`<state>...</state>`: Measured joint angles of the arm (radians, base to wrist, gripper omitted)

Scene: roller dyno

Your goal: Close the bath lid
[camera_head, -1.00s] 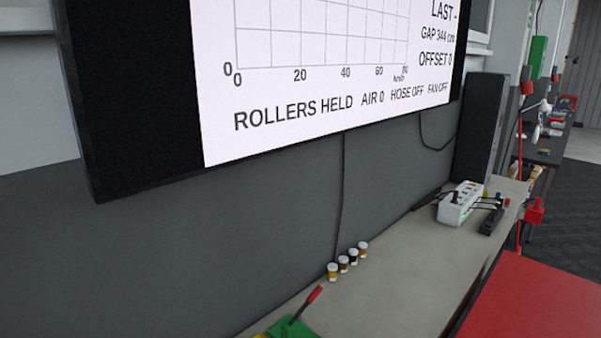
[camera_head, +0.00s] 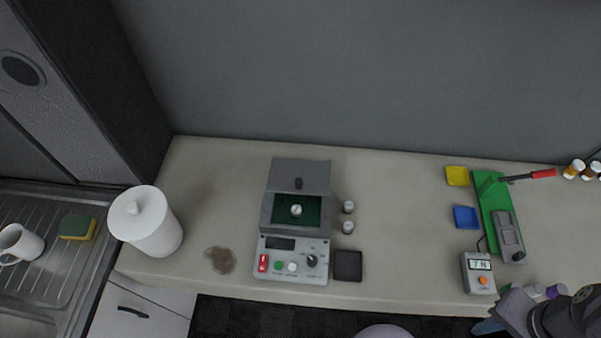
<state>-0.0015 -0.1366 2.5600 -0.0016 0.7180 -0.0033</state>
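The bath (camera_head: 291,262) is a grey box with a front control panel, standing on the counter. Its grey lid (camera_head: 317,178), with a dark knob, is open at the back. The opening shows a green interior with a small round whitish object (camera_head: 296,210) in it. My gripper (camera_head: 490,325) is at the lower right edge, partly cut off by the frame, well to the right of the bath and not touching it. Whether its fingers are open or shut does not show clearly.
A brown spill (camera_head: 220,260) and white canister (camera_head: 146,223) are left. A green lever press (camera_head: 492,205) and meter (camera_head: 478,273) are at right.

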